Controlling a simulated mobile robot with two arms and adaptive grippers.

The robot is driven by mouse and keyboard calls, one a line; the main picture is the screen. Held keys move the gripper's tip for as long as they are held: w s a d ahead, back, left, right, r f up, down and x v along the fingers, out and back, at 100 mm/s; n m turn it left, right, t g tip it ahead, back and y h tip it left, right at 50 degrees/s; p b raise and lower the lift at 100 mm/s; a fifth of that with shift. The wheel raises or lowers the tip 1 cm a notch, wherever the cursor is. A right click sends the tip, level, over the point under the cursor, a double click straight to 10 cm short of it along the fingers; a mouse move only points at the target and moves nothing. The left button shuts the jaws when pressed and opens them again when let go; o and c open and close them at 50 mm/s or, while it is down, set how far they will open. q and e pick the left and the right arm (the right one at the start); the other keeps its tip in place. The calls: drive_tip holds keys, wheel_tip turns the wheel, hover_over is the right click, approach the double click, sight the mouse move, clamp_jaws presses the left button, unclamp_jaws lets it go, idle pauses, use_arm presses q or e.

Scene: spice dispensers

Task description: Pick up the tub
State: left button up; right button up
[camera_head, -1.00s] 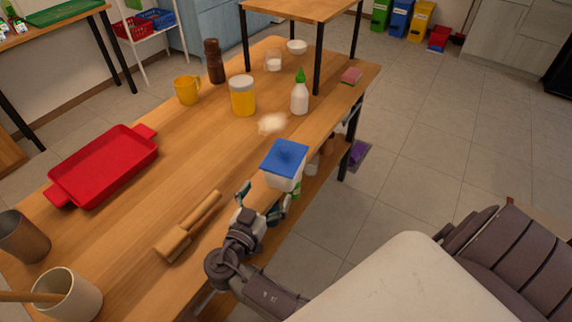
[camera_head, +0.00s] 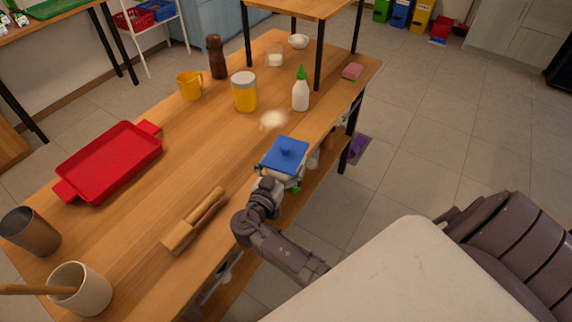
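The tub (camera_head: 284,157) is a white square container with a blue lid, at the near right edge of the wooden table in the head view. I cannot tell whether the tub rests on the table.
A green-capped bottle (camera_head: 300,96) and a yellow jar (camera_head: 244,93) stand beyond the tub. A red tray (camera_head: 108,163) lies to the left. A raised shelf (camera_head: 318,55) stands at the far end.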

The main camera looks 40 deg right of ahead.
drive_tip(key=c, duration=1.1)
drive_tip(key=shift+r, duration=0.15)
